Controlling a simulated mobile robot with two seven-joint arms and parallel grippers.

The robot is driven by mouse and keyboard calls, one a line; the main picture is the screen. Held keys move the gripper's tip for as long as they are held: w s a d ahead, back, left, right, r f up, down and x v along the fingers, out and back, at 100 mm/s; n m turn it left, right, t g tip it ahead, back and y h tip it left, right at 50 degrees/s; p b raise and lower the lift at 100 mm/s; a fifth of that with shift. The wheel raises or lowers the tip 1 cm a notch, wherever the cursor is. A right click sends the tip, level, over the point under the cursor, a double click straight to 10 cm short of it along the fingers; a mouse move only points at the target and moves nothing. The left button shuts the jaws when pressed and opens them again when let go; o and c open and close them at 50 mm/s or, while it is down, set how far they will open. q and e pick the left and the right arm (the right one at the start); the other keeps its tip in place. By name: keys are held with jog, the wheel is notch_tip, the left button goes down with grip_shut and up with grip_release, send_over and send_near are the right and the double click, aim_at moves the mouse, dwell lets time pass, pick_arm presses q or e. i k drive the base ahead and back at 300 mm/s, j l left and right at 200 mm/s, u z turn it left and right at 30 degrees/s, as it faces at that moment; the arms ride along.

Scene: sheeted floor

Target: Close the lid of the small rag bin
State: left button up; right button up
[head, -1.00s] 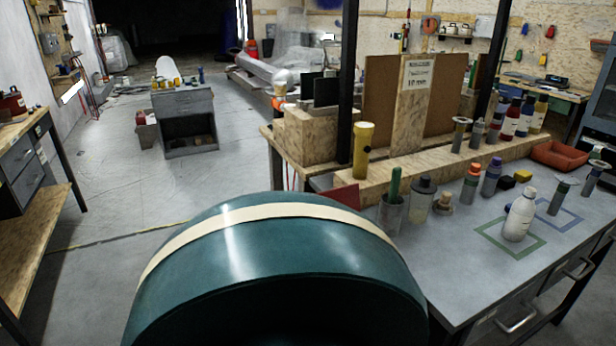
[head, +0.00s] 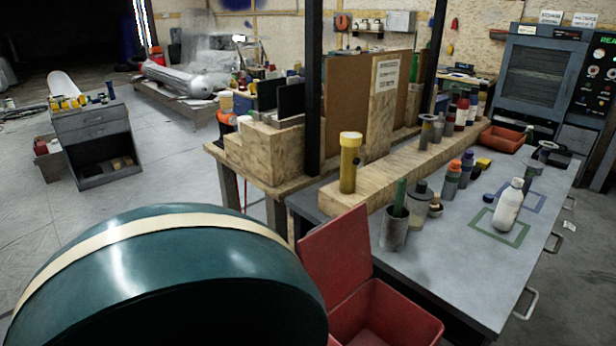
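The small red rag bin (head: 388,318) is at the bottom of the head view, right of centre, in front of the grey workbench. Its red lid (head: 336,258) stands raised, tilted up at the bin's left and back side. The bin's opening faces up, and its lower part is cut off by the frame edge. Neither of my grippers is in view, so their distance from the lid does not show.
A large teal rounded form with a cream band (head: 185,234) fills the lower left, beside the bin. The grey workbench (head: 440,262) behind the bin carries bottles and a metal cup (head: 394,229). Open floor (head: 160,170) lies at the left.

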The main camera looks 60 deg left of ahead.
aim_at(336, 255)
jog(key=k+j, duration=0.2)
jog(key=j, duration=0.2)
jog(key=k+j, duration=0.45)
jog(key=j, duration=0.3)
jog(key=k+j, duration=0.2)
jog(key=j, duration=0.15)
jog(key=k+j, duration=0.25)
jog(key=j, duration=0.15)
